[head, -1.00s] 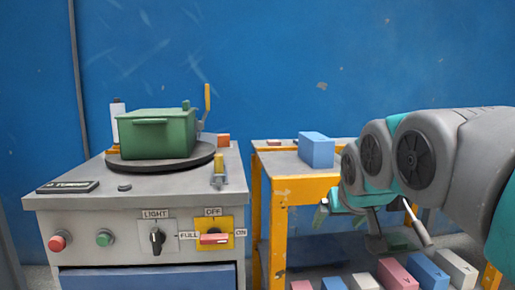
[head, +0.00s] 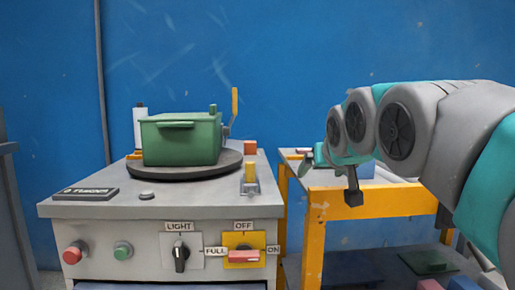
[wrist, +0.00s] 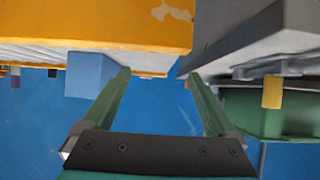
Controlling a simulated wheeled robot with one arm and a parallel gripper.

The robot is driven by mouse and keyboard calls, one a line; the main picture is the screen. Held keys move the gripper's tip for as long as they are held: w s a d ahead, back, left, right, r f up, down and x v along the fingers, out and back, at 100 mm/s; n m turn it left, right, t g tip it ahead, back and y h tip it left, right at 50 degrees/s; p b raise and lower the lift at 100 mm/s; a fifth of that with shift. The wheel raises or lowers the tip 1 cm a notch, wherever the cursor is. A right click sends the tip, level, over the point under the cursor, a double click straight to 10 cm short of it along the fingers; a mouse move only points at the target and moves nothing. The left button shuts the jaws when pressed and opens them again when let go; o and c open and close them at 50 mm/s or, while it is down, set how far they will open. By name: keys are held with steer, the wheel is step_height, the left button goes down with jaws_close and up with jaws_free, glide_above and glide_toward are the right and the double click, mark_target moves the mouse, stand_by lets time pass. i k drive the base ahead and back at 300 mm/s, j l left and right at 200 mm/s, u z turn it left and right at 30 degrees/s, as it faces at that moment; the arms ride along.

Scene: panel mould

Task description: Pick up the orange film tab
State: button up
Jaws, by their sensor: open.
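A small orange piece (head: 133,155) shows at the foot of a white upright cylinder (head: 140,127), at the back left of the grey machine top (head: 100,207). An orange-red block (head: 250,147) stands at the back right of that top. I cannot tell which of them is the film tab. My gripper (head: 308,160) is raised beside the yellow-framed table, right of the machine and apart from both pieces. In the wrist view its two green fingers (wrist: 158,75) are spread with nothing between them. Neither orange piece can be made out clearly there.
A green lidded box (head: 182,138) sits on a dark round plate (head: 190,165) on the machine top. A yellow-tipped lever (head: 250,178) stands at its right. A blue block (wrist: 90,75) is on the yellow-framed table (head: 375,203). The blue wall (head: 290,60) closes the back.

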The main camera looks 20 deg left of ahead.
mark_target(250, 146)
steer(key=i+j, duration=0.25)
steer(key=j, duration=0.15)
steer(key=i+j, duration=0.25)
steer(key=j, duration=0.2)
steer(key=i+j, duration=0.25)
steer(key=j, duration=0.15)
